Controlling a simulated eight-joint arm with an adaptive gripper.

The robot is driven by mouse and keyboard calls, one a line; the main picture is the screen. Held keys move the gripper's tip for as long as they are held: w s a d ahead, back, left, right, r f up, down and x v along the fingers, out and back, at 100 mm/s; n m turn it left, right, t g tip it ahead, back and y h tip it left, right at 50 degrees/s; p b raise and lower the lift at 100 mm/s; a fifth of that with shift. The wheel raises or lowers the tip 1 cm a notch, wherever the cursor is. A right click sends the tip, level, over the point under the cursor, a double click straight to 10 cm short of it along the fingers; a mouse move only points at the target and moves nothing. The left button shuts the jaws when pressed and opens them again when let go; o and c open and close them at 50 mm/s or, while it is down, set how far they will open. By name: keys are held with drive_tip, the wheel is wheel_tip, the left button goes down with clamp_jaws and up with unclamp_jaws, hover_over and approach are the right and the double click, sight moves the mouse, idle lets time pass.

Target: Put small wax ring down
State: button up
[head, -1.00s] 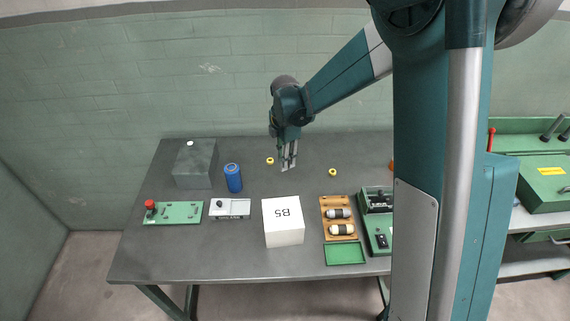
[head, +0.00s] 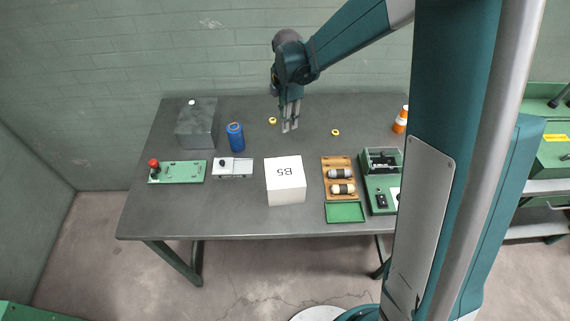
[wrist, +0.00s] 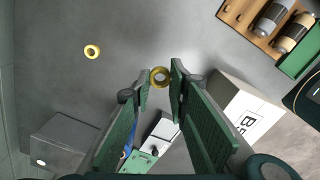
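A small yellow wax ring (wrist: 159,77) sits between my two fingertips in the wrist view, with a fingertip close against each side. My gripper (head: 290,129) points down over the back middle of the grey table (head: 160,220). In the wrist view, my gripper (wrist: 160,78) looks shut on this ring. The head view does not show the held ring clearly. Another yellow ring (head: 272,121) lies on the table just left of my gripper, and it shows in the wrist view (wrist: 92,51). A further yellow ring (head: 335,132) lies to the right.
A white B5 box (head: 285,185) stands in front of my gripper. A blue can (head: 235,137) and grey box (head: 197,130) stand left. A wooden bobbin tray (head: 339,165), green device (head: 380,185) and orange bottle (head: 401,120) are right. Table around the rings is clear.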

drive_tip(key=s+r+m+p, duration=0.1)
drive_tip(key=s+r, duration=0.2)
drive_tip(key=s, duration=0.2)
drive_tip(key=s+r+p, duration=0.1)
drive_tip(key=s+r, duration=0.2)
drive_tip(key=s, duration=0.3)
wheel_tip(320, 180, up, 4)
drive_tip(key=m+p, duration=0.1)
drive_tip(key=p, duration=0.2)
hover_over(288, 177)
drive_tip(key=shift+m, duration=0.3)
drive_tip(key=shift+f, duration=0.2)
drive_tip(key=shift+f, duration=2.8)
drive_tip(key=shift+f+b, duration=0.3)
drive_tip(key=shift+f, duration=1.75)
drive_tip(key=shift+f, duration=0.2)
